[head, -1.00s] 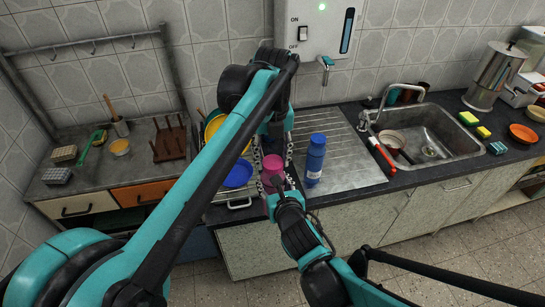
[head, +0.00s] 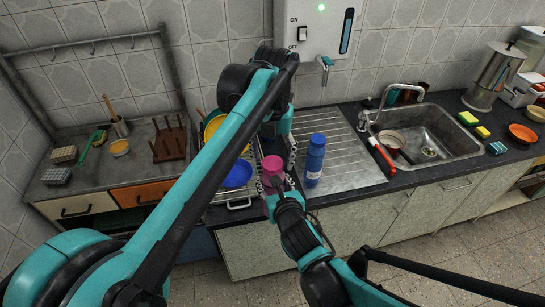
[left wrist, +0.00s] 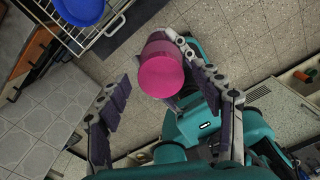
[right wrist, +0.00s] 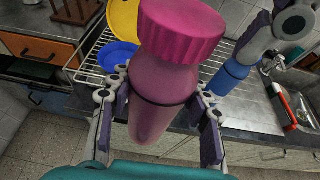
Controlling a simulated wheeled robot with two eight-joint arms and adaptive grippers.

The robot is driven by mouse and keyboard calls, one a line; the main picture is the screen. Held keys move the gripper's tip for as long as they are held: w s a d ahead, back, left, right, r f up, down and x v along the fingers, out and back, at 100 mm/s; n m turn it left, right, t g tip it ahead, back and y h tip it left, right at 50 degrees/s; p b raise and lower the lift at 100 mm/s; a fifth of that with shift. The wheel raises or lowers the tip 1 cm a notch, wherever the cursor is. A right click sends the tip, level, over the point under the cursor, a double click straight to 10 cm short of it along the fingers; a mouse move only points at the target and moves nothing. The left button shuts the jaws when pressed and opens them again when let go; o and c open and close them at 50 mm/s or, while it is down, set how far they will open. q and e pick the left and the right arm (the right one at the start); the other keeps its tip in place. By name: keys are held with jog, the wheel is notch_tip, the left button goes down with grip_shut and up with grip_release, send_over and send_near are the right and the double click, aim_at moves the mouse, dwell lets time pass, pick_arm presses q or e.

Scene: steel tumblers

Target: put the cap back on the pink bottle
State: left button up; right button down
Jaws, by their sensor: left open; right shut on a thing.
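The pink bottle (right wrist: 165,85) is held in my right gripper (right wrist: 160,102), whose fingers are shut around its body. The darker pink, ribbed cap (right wrist: 180,30) sits on top of the bottle, in line with it; I cannot tell how tightly it is seated. The cap also shows in the left wrist view (left wrist: 160,78) and in the head view (head: 272,163). My left gripper (head: 273,160) is open above the bottle, its fingers spread on either side of the cap. In the left wrist view the cap hides most of the bottle.
A blue bottle (head: 315,158) stands on the ribbed steel drainboard (head: 345,165), close to the right of the grippers. A wire rack with a blue bowl (head: 238,174) and a yellow dish (head: 214,127) is on the left. The sink (head: 425,135) lies further right.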

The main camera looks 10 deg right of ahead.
pick_arm(q)
jog(key=shift+r, duration=2.15)
jog(key=shift+c, duration=0.4)
